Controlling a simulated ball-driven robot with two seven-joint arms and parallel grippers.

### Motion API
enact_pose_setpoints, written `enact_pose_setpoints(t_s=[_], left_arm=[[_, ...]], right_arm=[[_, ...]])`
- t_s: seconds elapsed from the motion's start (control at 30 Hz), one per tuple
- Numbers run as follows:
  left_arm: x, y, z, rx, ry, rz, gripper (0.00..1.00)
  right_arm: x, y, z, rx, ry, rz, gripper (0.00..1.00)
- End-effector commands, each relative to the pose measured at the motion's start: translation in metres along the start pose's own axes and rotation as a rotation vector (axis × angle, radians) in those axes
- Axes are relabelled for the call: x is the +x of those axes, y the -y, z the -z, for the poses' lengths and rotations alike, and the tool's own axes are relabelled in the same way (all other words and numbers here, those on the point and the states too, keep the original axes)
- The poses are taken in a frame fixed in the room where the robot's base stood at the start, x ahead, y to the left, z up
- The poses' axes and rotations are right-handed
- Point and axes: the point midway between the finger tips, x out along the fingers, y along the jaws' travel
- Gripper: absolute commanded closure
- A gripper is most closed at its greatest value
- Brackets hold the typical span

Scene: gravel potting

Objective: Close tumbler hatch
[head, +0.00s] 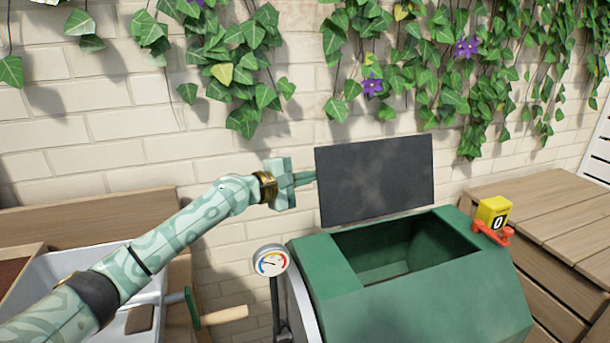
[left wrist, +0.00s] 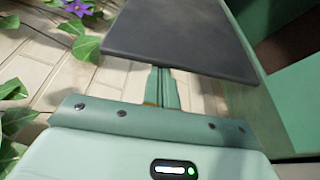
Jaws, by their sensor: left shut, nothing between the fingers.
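The green tumbler (head: 420,280) stands in the lower right of the head view. Its top opening is uncovered, and its green inside shows. The dark grey hatch (head: 375,178) stands raised, nearly upright, behind the opening. My left gripper (head: 312,176) is shut and empty at the hatch's left edge; its fingertips are at or just behind that edge, and I cannot tell if they touch. In the left wrist view, the hatch (left wrist: 190,35) lies across the far end of the closed fingers (left wrist: 162,85) and hides their tips. My right gripper does not show.
A dial gauge (head: 271,261) stands left of the tumbler. A yellow counter (head: 493,212) with a red base sits at its right edge, near wooden slats (head: 550,205). A pale tray (head: 70,275) and a wooden handle (head: 225,315) are at lower left. An ivy-covered brick wall (head: 130,125) stands behind.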

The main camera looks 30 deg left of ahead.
Motion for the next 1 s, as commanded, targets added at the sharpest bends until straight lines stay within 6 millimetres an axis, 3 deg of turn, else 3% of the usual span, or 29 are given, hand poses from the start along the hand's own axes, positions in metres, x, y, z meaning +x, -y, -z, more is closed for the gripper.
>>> enact_pose_setpoints(t_s=[1.0], left_arm=[[-0.005,-0.003,-0.015,0.155,0.002,-0.055,1.00]], right_arm=[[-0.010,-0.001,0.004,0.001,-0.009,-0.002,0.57]])
